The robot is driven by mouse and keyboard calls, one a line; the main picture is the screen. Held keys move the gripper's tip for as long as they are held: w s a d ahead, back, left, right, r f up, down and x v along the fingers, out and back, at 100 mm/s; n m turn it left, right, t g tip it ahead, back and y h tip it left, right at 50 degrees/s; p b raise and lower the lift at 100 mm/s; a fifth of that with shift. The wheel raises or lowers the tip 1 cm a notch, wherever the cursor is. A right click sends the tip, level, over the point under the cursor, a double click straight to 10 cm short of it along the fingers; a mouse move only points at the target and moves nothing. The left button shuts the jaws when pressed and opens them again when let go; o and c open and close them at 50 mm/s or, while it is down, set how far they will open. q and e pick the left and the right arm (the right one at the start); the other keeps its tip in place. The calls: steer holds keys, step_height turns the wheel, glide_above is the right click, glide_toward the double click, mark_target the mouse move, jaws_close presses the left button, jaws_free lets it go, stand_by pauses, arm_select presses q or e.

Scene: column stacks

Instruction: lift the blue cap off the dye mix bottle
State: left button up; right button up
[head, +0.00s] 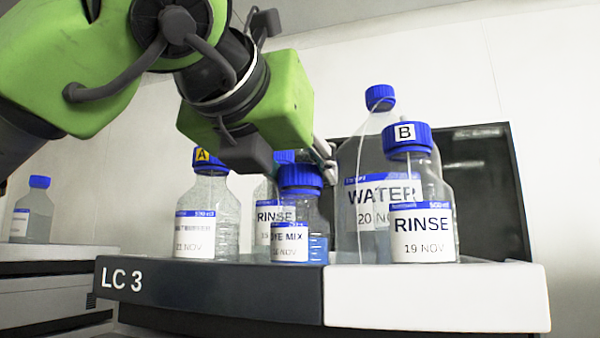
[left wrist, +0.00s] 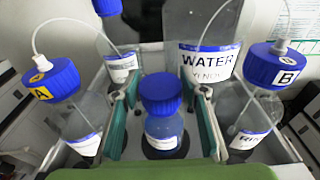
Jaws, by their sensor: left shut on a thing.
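The dye mix bottle (head: 289,245) is small, clear and holds blue liquid. It stands upright on the top of the LC 3 unit, and its label also shows in the left wrist view (left wrist: 163,141). Its blue cap (head: 300,177) sits at the bottle's mouth; in the left wrist view the cap (left wrist: 161,92) is between my two fingers. My left gripper (head: 318,167) is at the cap from above and behind, shut on it. One finger shows at the cap's right in the head view; the other is hidden. My right gripper is not in view.
Bottle A (head: 207,215) stands left, a rinse bottle (head: 266,212) behind. The tall water bottle (head: 365,160) and rinse bottle B (head: 422,210) stand close on the right. Thin tubes rise from caps A and B. The unit's front edge (head: 210,290) is clear.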

arm_select(q)
steer(key=shift+r+b, duration=0.7)
steer(key=shift+r, duration=0.45)
steer(key=s+a+r+b, duration=0.2)
steer(key=s+a+r, duration=0.5)
steer(key=s+r, duration=0.3)
steer(key=shift+s+r, duration=0.25)
steer(key=shift+s, duration=0.8)
steer(key=shift+a, duration=0.1)
